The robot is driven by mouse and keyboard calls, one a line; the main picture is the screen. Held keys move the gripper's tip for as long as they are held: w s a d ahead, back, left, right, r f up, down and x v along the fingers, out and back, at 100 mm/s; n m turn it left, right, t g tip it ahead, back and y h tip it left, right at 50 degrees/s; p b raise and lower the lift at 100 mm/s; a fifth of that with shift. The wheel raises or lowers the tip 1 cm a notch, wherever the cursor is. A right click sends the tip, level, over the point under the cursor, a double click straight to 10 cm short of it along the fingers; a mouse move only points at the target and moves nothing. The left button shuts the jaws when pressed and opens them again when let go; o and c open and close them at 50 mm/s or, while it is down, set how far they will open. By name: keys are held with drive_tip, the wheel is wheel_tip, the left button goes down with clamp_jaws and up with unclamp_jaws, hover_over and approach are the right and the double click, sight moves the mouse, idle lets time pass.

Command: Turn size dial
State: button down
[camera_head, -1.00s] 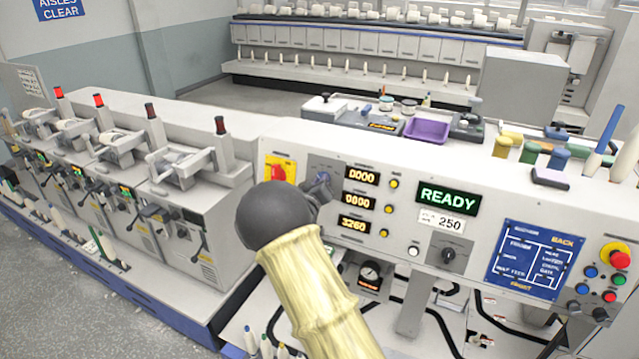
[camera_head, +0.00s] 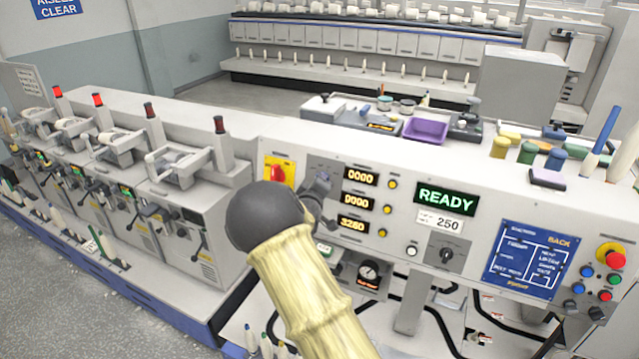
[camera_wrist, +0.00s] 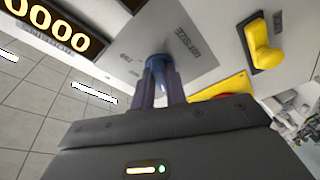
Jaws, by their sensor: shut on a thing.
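The dial (camera_wrist: 158,62) is a small bluish-grey knob on a grey plate marked "LOT SIZE" in the wrist view. My gripper (camera_wrist: 160,80) has its two dark fingers closed on either side of this knob, and they hide most of it. In the head view my gripper (camera_head: 322,186) is at the grey plate (camera_head: 318,166) left of the number displays, and the knob is hidden behind my fingers. My dark round wrist joint and pale arm cover the panel below.
Yellow plate with a red knob (camera_head: 279,173) sits close left of my gripper. Number displays (camera_head: 358,202) are close right, reading 0000 at the top. A green READY display (camera_head: 446,199) and a black selector knob (camera_head: 446,255) are farther right.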

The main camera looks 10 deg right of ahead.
drive_tip(key=shift+f, duration=0.2)
drive_tip(key=c, duration=1.4)
unclamp_jaws()
drive_tip(key=shift+c, duration=0.2)
drive_tip(key=shift+r, duration=0.1)
drive_tip(key=shift+s, duration=0.1)
drive_tip(key=b+v, duration=0.5)
drive_tip(key=v, duration=1.2)
drive_tip(key=shift+s, duration=0.1)
